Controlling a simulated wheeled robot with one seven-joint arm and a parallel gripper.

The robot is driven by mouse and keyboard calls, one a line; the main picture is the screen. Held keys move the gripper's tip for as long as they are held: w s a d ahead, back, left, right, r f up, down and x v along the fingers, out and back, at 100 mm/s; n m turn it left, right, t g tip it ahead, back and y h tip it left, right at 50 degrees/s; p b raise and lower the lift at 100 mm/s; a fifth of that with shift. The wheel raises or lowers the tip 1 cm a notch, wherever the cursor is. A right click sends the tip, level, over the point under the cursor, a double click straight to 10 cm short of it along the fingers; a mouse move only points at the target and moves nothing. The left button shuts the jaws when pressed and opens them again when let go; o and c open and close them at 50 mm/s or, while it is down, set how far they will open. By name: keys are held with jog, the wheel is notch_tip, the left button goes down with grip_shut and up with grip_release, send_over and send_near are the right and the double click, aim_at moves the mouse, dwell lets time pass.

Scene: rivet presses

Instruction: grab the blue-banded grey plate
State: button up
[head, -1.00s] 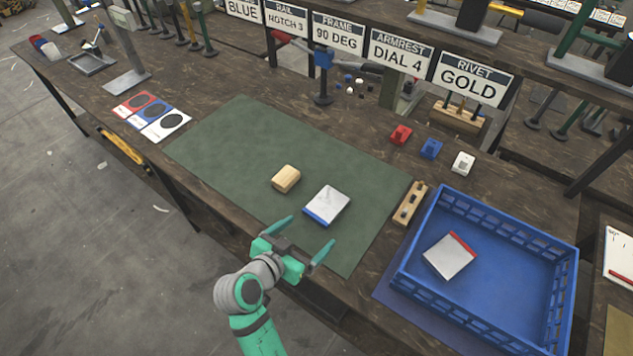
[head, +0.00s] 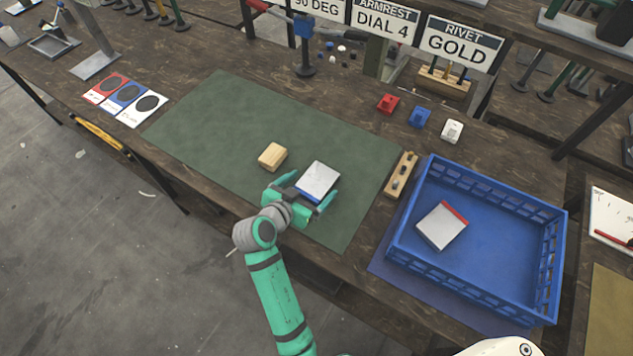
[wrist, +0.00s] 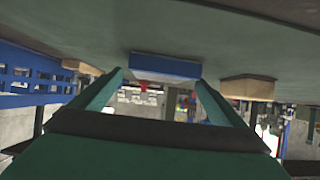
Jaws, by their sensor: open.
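The blue-banded grey plate (head: 319,180) lies on the green mat (head: 225,120), its blue edge facing my gripper. My gripper (head: 306,188) is open, with one finger on each side of the plate's near end in the head view. In the wrist view the plate's blue band (wrist: 165,67) shows between the two fingers (wrist: 155,85), toward their tips. Whether the fingers touch the plate cannot be told.
A wooden block (head: 273,156) lies on the mat left of the plate. A wooden strip with dark holes (head: 401,175) and a blue crate (head: 425,172) holding a red-banded plate (head: 441,226) stand to the right. Red, blue and white small parts sit behind.

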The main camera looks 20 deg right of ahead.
jog(key=shift+x, duration=1)
jog(key=shift+r, duration=0.1)
jog(key=c, duration=1.7)
